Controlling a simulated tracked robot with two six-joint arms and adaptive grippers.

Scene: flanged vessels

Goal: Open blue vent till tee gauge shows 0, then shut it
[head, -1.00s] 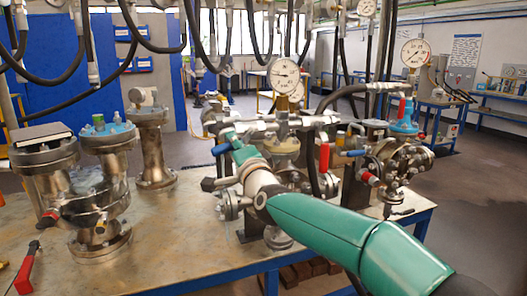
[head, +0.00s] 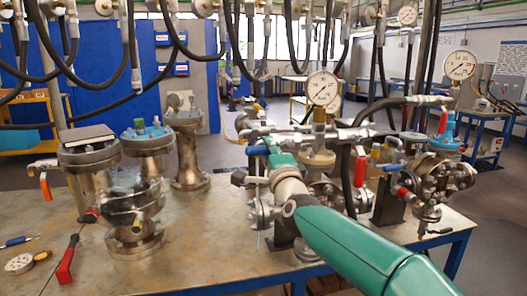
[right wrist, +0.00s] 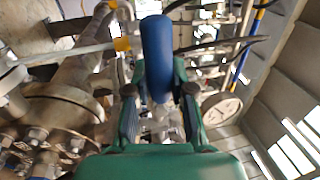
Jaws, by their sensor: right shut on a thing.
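The blue vent handle (head: 257,150) sticks out to the left from the steel pipework on the table. It also shows large in the right wrist view (right wrist: 157,50), between my fingers. My right gripper (head: 274,154) is shut on this handle, and its green arm comes in from the lower right. In the right wrist view my gripper (right wrist: 160,95) has a dark pad on each side of the handle. The tee gauge (head: 322,88) is a round white dial above the pipework. Its needle is too small to read surely. My left gripper is not in view.
Flanged steel vessels (head: 135,200) stand on the table left of my arm. A red-handled tool (head: 68,260) and a small dial gauge (head: 19,263) lie at the front left. A second fitting with a gauge (head: 459,65) stands at right. Black hoses (head: 285,75) hang above.

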